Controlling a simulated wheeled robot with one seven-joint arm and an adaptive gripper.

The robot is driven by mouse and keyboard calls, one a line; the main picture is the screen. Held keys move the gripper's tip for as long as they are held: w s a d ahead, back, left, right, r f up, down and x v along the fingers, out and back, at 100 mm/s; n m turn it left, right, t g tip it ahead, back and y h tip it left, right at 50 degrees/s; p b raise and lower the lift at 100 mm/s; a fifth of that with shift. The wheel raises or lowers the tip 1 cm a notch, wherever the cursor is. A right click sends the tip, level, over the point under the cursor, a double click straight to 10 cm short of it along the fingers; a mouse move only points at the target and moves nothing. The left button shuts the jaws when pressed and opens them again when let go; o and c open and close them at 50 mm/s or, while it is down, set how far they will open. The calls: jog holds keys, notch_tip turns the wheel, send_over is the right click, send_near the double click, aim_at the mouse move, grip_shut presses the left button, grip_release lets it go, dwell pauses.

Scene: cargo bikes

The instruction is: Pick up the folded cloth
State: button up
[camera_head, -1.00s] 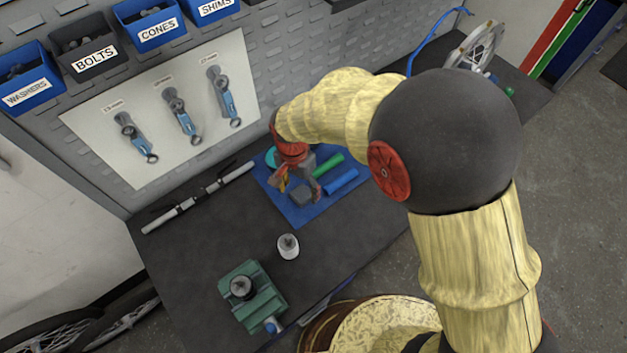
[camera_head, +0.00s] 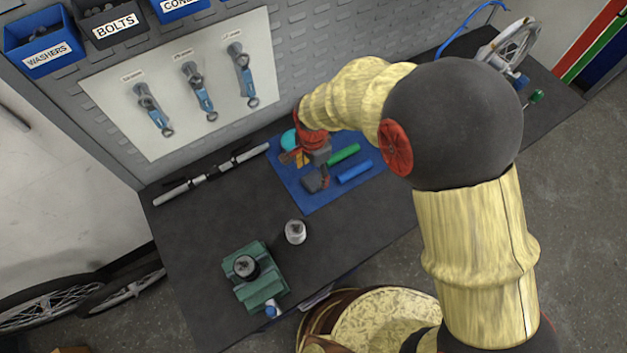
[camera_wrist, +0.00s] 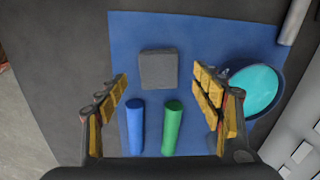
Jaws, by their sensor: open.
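The folded cloth looks like a small dark grey square block (camera_wrist: 158,70) lying on a blue mat (camera_wrist: 140,30) in the wrist view. It also shows in the head view (camera_head: 311,183), just beside my gripper's fingers. My gripper (camera_wrist: 160,77) is open and empty, with its yellow-padded fingers spread to the left and right of the cloth as seen from the wrist. In the head view my gripper (camera_head: 311,168) hangs over the mat; its height above the cloth is hard to judge. No contact with the cloth is visible.
A blue cylinder (camera_wrist: 135,125) and a green cylinder (camera_wrist: 172,125) lie on the mat near the cloth. A round teal-filled dish (camera_wrist: 250,90) is close to the right finger.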

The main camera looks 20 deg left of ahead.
aim_at(313, 179)
notch_tip(313, 179, down, 4)
jog(key=shift+r, duration=0.25)
jog(key=c, duration=0.3)
jog(key=c, duration=0.8)
jog(key=shift+c, duration=0.3)
jog(key=shift+r, duration=0.1)
